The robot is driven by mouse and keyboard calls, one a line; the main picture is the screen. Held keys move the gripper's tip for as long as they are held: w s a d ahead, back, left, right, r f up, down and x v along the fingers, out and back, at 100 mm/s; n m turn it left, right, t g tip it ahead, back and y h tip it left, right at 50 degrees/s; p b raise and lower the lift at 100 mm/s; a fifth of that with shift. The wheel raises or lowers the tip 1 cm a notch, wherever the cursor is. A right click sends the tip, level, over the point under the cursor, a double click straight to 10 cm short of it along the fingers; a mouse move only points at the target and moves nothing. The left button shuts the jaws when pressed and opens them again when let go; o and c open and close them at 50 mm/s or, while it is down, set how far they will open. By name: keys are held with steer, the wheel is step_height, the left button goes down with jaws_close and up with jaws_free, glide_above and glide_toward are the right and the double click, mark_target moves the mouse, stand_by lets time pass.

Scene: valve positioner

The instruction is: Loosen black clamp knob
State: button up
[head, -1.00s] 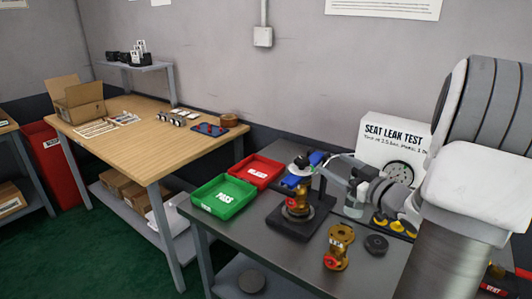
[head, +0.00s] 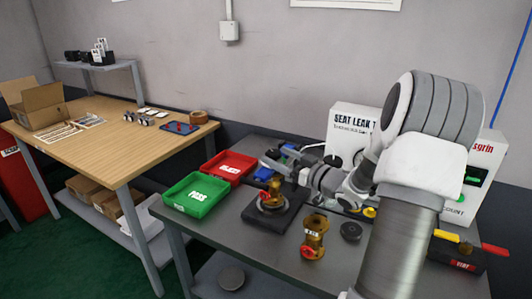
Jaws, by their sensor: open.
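The test fixture, with a black base (head: 250,219), stands on the grey bench and holds a brass valve (head: 270,197). Blue parts (head: 265,174) show at its top, beside and behind my gripper. My gripper (head: 274,161) reaches in from the right with its fingers pointing left at the height of the fixture's top. It is open. I cannot make out the black clamp knob clearly; the gripper covers much of the fixture's top, and I cannot tell whether it touches anything there.
A green PASS tray (head: 196,195) and a red tray (head: 229,167) lie left of the fixture. A second brass valve (head: 315,238) and a black disc (head: 351,231) are in front. The white seat leak test box (head: 345,128) stands behind my arm.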

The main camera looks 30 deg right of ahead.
mark_target(268, 151)
steer(key=shift+x, duration=2.8)
jaws_close()
